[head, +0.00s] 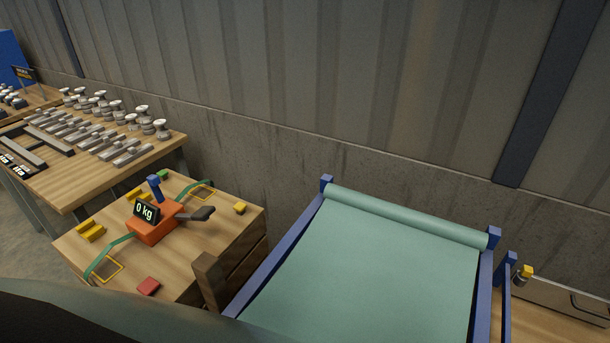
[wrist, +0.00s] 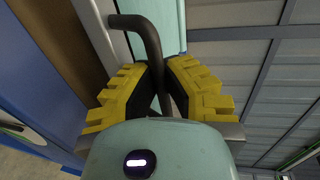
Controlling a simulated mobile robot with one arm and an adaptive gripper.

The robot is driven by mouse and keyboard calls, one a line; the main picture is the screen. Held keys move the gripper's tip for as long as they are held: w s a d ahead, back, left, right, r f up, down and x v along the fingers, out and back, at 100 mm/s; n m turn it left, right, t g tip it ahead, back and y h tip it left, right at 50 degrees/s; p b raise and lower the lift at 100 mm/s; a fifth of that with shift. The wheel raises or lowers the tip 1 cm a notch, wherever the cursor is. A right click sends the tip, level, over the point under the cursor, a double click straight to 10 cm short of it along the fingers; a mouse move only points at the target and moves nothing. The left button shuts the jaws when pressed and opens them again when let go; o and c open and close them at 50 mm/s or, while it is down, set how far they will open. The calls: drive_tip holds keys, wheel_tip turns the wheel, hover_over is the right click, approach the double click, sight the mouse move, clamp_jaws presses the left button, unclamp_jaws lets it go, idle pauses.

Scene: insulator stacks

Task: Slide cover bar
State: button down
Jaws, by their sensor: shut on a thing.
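In the wrist view my gripper (wrist: 160,68) has yellow stepped fingers, and they are shut around a dark bent handle (wrist: 145,30). The handle curves up from between the fingers and meets a pale grey bar (wrist: 99,28) at the upper left. A strip of green cover (wrist: 168,18) shows beside that bar. In the head view the green cover (head: 375,270) is spread flat between blue rails, with a roll (head: 405,215) at its far end. My gripper and the held handle are not visible in the head view.
Left of the cover stands a wooden crate-like table (head: 195,255) with an orange scale (head: 154,223) reading 0 kg. Behind it a table (head: 65,190) holds metal bars and insulators. A wall (head: 300,80) closes the back.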

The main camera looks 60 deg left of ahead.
drive_tip(key=c, duration=1)
unclamp_jaws()
drive_tip(key=r+b+x, duration=0.1)
drive_tip(key=r+x, duration=0.1)
drive_tip(key=x, duration=0.8)
drive_tip(key=r+b+x, duration=0.2)
drive_tip(key=x, duration=0.8)
drive_tip(key=w+a+r+b+x, duration=0.1)
drive_tip(key=r+x, duration=0.1)
drive_tip(key=x, duration=0.8)
drive_tip(key=shift+w+a+b, duration=0.15)
drive_tip(key=shift+b, duration=0.2)
drive_tip(key=shift+r, duration=0.1)
